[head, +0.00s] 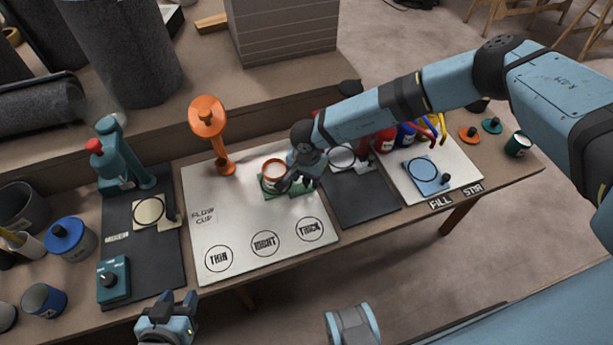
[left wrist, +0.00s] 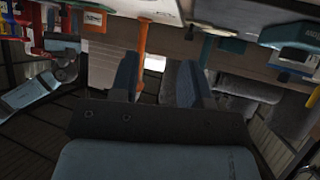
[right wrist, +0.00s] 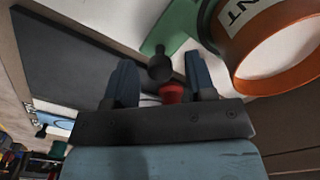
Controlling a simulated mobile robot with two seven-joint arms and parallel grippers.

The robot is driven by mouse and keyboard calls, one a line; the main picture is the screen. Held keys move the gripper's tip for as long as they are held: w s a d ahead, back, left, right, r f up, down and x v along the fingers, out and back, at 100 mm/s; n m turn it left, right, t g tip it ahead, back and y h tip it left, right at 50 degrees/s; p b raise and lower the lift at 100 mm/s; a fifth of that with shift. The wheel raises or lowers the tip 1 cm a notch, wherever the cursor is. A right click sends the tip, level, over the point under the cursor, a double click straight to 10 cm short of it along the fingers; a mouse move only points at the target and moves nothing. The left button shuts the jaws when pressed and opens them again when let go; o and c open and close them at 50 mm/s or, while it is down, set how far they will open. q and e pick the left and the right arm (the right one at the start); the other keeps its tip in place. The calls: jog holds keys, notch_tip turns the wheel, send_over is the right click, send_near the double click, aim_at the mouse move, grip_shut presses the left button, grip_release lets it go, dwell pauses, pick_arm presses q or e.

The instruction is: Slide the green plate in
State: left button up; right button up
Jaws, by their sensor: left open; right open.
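The green plate (head: 296,190) lies on the white board's right part, partly hidden by my right gripper; its edge shows in the right wrist view (right wrist: 178,22). An orange cup with a white label (head: 274,169) stands at the plate, and it fills the upper right of the right wrist view (right wrist: 290,45). My right gripper (head: 305,183) is open at the plate's right side. In the right wrist view a black knob (right wrist: 160,68) shows between its spread fingers (right wrist: 160,82), not gripped. My left gripper (head: 167,312) is open and empty off the bench's front edge.
A teal press (head: 125,155) and blue-lidded pot (head: 68,238) stand left. The board's front, with printed circles, is clear.

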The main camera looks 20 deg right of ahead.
aim_at(280, 195)
grip_shut()
jog(key=a, duration=0.2)
jog(key=a+b, duration=0.1)
jog(key=a, duration=0.2)
jog(key=a+b, duration=0.1)
jog(key=a, duration=0.1)
jog(key=shift+s+a+f, duration=0.15)
jog(key=shift+a+f, duration=0.1)
jog(key=shift+a, duration=0.15)
jog(key=a+b, duration=0.1)
jog(key=a, duration=0.3)
jog(key=shift+s+a+r+b, duration=0.1)
jog(key=shift+a+r+b, duration=0.05)
jog(key=shift+a+b, duration=0.2)
pick_arm(q)
jog(key=shift+w+d+f+t, duration=0.15)
jog(key=shift+d+t, duration=0.15)
jog(key=shift+d, duration=0.15)
pick_arm(e)
jog(key=shift+a+r, duration=0.15)
jog(key=shift+a, duration=0.05)
grip_release()
jog(key=shift+a, duration=0.15)
pick_arm(q)
jog(key=shift+a+f, duration=0.1)
jog(key=shift+a, duration=0.15)
jog(key=shift+p, duration=0.85)
pick_arm(e)
notch_tip(280, 195, up, 14)
